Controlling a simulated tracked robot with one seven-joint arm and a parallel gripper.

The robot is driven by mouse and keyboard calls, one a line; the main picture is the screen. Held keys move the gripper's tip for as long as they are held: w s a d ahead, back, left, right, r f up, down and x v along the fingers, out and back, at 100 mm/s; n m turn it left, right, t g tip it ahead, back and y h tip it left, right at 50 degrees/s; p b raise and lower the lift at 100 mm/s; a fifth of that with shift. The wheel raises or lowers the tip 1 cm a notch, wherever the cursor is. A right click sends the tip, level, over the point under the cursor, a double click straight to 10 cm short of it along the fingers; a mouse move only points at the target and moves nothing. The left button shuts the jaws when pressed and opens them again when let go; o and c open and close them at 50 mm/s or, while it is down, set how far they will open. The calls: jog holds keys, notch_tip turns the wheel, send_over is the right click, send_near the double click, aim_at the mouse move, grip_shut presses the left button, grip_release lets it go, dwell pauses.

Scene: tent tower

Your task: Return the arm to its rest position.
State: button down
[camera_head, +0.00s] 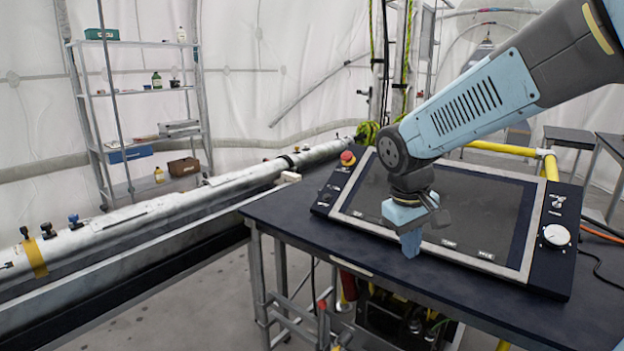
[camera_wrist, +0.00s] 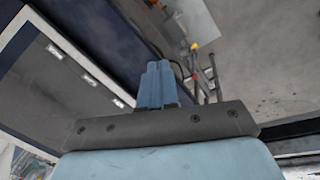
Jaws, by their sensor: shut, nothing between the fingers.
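My gripper (camera_head: 411,244) hangs at the end of my arm, pointing down in front of the large dark panel on the table. It is shut, with nothing between its fingers. In the wrist view my blue fingers (camera_wrist: 157,84) lie together, with the dark panel to the left and the floor to the right. My arm reaches in from the upper right of the head view and covers part of the panel. How far the fingertips are above the table is hard to tell.
A dark table (camera_head: 420,283) bears the framed panel (camera_head: 460,212), with a red button (camera_head: 348,158) and a white dial (camera_head: 556,235). A long grey pipe (camera_head: 130,222) runs along the left. A shelf rack (camera_head: 135,92) stands behind it. A yellow rail (camera_head: 550,167) is behind the panel.

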jog(key=s+d+r+m+t+y, duration=0.1)
jog(key=s+d+r+m+t, duration=0.1)
jog(key=s, duration=0.3)
jog(key=s+d+r+m+t+y, duration=0.1)
jog(key=s+d+r+m+t, duration=0.1)
jog(key=s+r, duration=0.3)
jog(key=shift+s+d+r+m, duration=0.2)
jog(key=shift+s+m, duration=0.1)
jog(key=shift+s, duration=0.15)
dwell(1.1)
